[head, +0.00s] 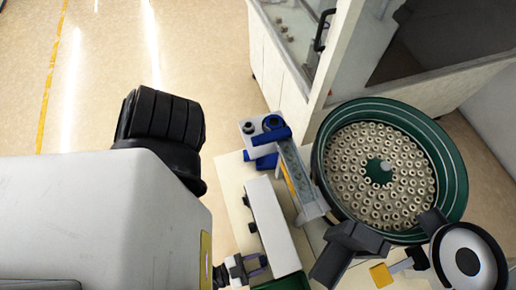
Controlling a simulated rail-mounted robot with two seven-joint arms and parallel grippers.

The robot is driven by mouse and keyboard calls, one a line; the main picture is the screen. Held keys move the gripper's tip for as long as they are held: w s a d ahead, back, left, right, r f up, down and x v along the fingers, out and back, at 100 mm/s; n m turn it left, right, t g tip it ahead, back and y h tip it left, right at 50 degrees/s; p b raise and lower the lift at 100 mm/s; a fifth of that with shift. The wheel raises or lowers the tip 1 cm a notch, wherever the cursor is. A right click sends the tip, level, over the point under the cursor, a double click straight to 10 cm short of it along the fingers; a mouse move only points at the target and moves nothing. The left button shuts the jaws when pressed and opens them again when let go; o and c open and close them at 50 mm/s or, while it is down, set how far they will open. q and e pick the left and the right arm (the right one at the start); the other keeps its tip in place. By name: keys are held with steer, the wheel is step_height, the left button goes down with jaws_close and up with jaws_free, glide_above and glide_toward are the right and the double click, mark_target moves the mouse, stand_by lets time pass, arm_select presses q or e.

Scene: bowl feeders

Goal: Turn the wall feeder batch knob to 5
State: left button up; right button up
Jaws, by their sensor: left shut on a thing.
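A narrow white box (268,222) stands left of the green bowl feeder (455,190). Small dark knobs (252,227) stick out from its left side. My left gripper (258,264) is at the lower end of that side, its fingers shut on what looks like another knob, mostly hidden between them. The knob's scale and setting cannot be read from here. The bowl holds many small pale ring-shaped parts.
A white-framed cabinet (285,50) rises behind. A small yellow block (381,275) is below the bowl. Open floor lies at upper left.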

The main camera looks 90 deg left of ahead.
arm_select(q)
steer(key=shift+c, duration=0.4)
steer(key=shift+n+p, duration=0.35)
steer(key=shift+n, duration=1.75)
steer(key=o, duration=0.9)
steer(key=v, duration=1.4)
steer(key=shift+b, duration=0.4)
steer(key=shift+w+d, duration=0.1)
